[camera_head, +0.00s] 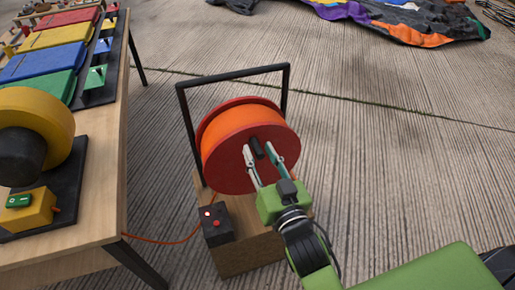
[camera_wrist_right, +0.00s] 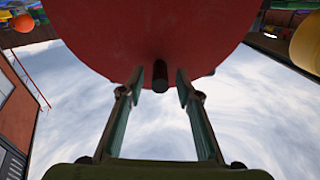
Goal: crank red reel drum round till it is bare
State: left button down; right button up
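The red reel drum (camera_head: 236,167) stands in a black frame (camera_head: 234,76) on a wooden box (camera_head: 246,246). Orange cable (camera_head: 226,126) is wound on it between its red flanges. A black crank handle (camera_head: 257,148) sticks out from the near flange; it also shows in the right wrist view (camera_wrist_right: 160,76). My right gripper (camera_head: 262,157) is at the handle with its fingers apart, one on each side of it. In the right wrist view (camera_wrist_right: 157,92) gaps show between the handle and both fingers. My left gripper is not in view.
A wooden table (camera_head: 112,165) with a yellow blower (camera_head: 45,122) and coloured folded pieces stands at the left. A black switch box (camera_head: 217,225) sits on the wooden box. An orange cord (camera_head: 165,241) runs to the table.

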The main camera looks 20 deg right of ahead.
jog(key=shift+w, duration=1.05)
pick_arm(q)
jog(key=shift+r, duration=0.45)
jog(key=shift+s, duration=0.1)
pick_arm(e)
grip_shut()
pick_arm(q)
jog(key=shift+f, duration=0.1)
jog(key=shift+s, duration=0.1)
